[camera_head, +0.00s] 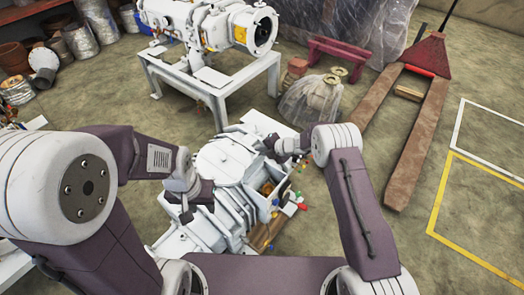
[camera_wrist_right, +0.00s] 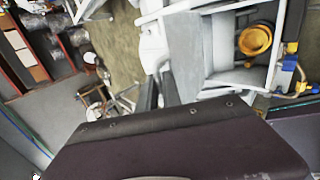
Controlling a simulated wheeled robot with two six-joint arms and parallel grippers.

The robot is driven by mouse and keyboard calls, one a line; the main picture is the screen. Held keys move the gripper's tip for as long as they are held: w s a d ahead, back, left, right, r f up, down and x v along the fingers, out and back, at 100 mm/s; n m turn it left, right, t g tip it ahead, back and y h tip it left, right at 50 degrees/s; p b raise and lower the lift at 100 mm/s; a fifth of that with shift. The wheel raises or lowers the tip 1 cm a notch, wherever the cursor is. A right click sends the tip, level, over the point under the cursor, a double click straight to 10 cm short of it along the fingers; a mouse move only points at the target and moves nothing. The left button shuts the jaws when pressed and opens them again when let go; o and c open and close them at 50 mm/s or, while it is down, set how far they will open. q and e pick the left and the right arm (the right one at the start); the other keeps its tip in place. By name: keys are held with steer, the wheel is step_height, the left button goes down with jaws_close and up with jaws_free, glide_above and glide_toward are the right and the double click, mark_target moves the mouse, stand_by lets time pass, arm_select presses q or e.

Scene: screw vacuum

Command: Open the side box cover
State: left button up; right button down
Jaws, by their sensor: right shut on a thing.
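The grey-white machine (camera_head: 226,160) stands in front of me between my arms. Its side box (camera_head: 267,187) is on its right side, with its inside partly showing. My right gripper (camera_head: 277,148) is at the box's upper edge, shut on what looks like the pale cover. In the right wrist view, the dark fingers (camera_wrist_right: 158,92) meet the edge of a flat pale panel (camera_wrist_right: 188,62), apparently the cover. The box inside shows there beside it, with a round gold part (camera_wrist_right: 255,40). My left gripper (camera_head: 190,207) is at the machine's left side; its fingertips are unclear.
Small coloured parts (camera_head: 297,202) show near the machine's right side. A white table (camera_head: 213,82) with a large white device (camera_head: 205,23) stands behind. A pallet jack (camera_head: 417,125) is at the right. Open floor lies right of my right arm.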

steer(key=c, duration=1.8)
jaws_free()
steer(key=shift+s+f, duration=0.1)
steer(key=v, duration=0.9)
steer(key=shift+p, duration=0.45)
